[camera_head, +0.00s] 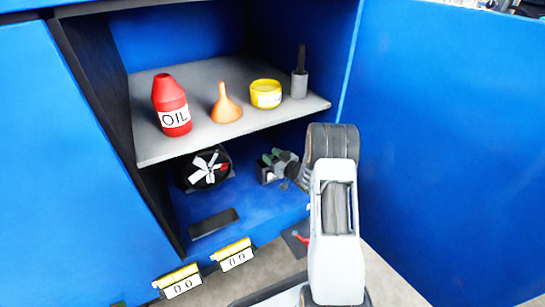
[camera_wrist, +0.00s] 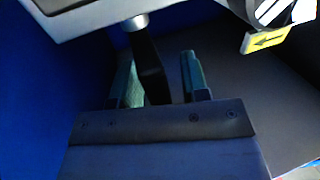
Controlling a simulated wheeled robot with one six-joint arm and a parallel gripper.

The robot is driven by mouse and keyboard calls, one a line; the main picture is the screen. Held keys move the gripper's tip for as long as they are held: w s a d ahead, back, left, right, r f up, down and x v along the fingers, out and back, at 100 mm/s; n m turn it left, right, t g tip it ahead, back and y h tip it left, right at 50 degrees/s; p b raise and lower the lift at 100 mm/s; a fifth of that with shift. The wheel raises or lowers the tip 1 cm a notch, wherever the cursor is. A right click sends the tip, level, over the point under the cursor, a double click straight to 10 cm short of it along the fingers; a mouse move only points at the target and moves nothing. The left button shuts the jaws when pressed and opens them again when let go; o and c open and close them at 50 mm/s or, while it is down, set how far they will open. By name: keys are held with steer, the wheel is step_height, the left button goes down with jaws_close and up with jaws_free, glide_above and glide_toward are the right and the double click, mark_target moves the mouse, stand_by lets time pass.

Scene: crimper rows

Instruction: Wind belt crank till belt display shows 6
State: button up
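Two small displays with yellow labels stand on the cabinet's front lower edge, a left one (camera_head: 182,288) and a right one (camera_head: 236,260). Both seem to read 00; I cannot read which is the belt display. My gripper (camera_wrist: 160,80) reaches into the lower compartment, and its teal fingers are apart. A black handle (camera_wrist: 150,65), likely the crank's, hangs from a silver hub (camera_wrist: 136,22) and lies between the fingers, nearer the left one, with a gap to the right one. In the head view my gripper (camera_head: 280,160) largely hides that spot.
A fan-like wheel (camera_head: 207,168) stands left of my gripper. A yellow arrow label (camera_wrist: 265,40) shows at the wrist view's upper right. The grey shelf (camera_head: 240,140) above holds an oil bottle (camera_head: 171,105), a funnel (camera_head: 225,103) and a yellow tin (camera_head: 266,94). A blue door (camera_head: 450,150) bounds the right.

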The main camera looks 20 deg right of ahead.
jaws_close()
steer(key=shift+a+m+h, duration=0.15)
steer(key=shift+m+h, duration=0.15)
steer(key=shift+h, duration=0.2)
